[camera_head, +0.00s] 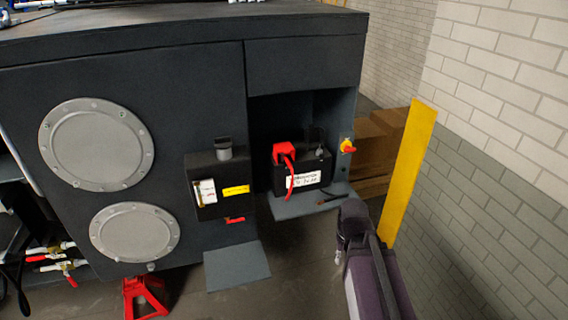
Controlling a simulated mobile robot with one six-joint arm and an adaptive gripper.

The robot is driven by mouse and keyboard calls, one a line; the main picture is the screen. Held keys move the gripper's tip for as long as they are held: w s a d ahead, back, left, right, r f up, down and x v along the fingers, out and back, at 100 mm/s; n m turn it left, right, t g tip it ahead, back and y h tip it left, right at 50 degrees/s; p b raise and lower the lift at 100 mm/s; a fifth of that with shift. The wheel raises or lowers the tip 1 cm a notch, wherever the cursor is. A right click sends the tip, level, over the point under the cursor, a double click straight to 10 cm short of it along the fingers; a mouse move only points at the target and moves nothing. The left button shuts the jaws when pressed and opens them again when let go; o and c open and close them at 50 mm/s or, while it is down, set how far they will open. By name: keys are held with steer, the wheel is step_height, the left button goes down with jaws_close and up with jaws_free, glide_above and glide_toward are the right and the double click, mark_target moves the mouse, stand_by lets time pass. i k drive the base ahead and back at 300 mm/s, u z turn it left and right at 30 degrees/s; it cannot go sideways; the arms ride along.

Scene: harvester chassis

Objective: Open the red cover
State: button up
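The red cover (284,152) sits on the top left of a black battery (304,174), over a terminal, with a red cable running down the battery's front. It looks closed over the terminal. The battery has a white label and stands on a grey shelf (290,208) in an open bay of the dark chassis. My gripper (346,222) is at the end of my arm, to the right of and lower than the cover in the picture, apart from it. Its fingers are too dark and small to tell whether they are open or shut.
A black box (220,184) with white and yellow labels juts out left of the bay. A red-and-yellow rotary switch (347,146) is on the bay's right edge. A yellow post (408,170) and a brick wall (500,140) stand on the right.

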mark_target(286, 147)
steer(key=u, duration=0.05)
steer(key=k, duration=0.2)
steer(key=z, duration=0.55)
steer(key=i, duration=1.05)
